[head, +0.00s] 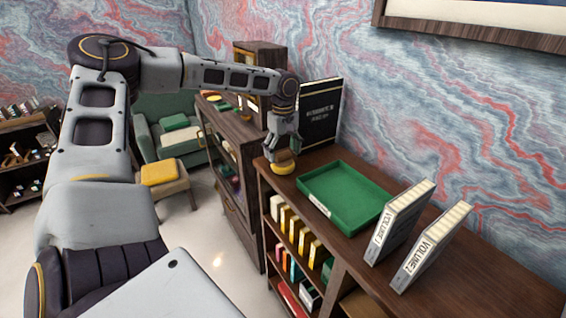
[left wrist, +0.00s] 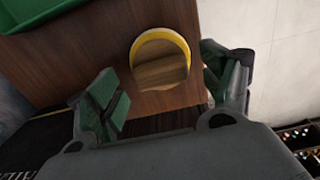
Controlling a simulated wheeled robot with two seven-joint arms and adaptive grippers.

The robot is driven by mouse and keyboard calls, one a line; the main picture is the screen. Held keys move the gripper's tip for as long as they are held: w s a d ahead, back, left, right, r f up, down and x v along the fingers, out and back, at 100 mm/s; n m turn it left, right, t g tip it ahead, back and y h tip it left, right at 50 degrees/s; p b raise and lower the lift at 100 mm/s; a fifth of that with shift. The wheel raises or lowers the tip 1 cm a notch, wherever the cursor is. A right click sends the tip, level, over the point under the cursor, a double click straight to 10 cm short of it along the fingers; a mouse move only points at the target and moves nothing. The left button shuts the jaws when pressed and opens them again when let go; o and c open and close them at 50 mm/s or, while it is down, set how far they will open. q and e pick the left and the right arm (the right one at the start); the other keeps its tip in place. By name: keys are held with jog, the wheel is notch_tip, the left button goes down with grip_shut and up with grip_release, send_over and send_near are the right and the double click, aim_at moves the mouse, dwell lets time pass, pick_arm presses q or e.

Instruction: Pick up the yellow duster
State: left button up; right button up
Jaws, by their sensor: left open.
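The yellow duster (head: 283,167) sits on the left end of the dark wooden cabinet top, below my left gripper (head: 283,148). In the left wrist view the duster (left wrist: 161,40) is round, with a yellow rim around a wooden top. There my left gripper (left wrist: 165,95) is open, with its green-padded fingers apart. The duster lies just beyond the fingertips, roughly centred between them. I cannot tell whether the fingers touch it. My right gripper is in neither view.
A green tray (head: 345,165) lies right of the duster. A black book (head: 320,112) stands behind my gripper. Two volumes (head: 400,222) stand farther right on the cabinet top (head: 480,270). The cabinet's edge is close to the duster on the left, with open floor beyond.

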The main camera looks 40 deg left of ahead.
aim_at(283, 153)
pick_arm(q)
jog(key=shift+f, duration=0.6)
jog(key=shift+c, duration=0.5)
jog(key=c, duration=1)
jog(key=shift+r, duration=0.1)
jog(key=shift+r+b, duration=0.45)
jog(key=shift+r, duration=4.5)
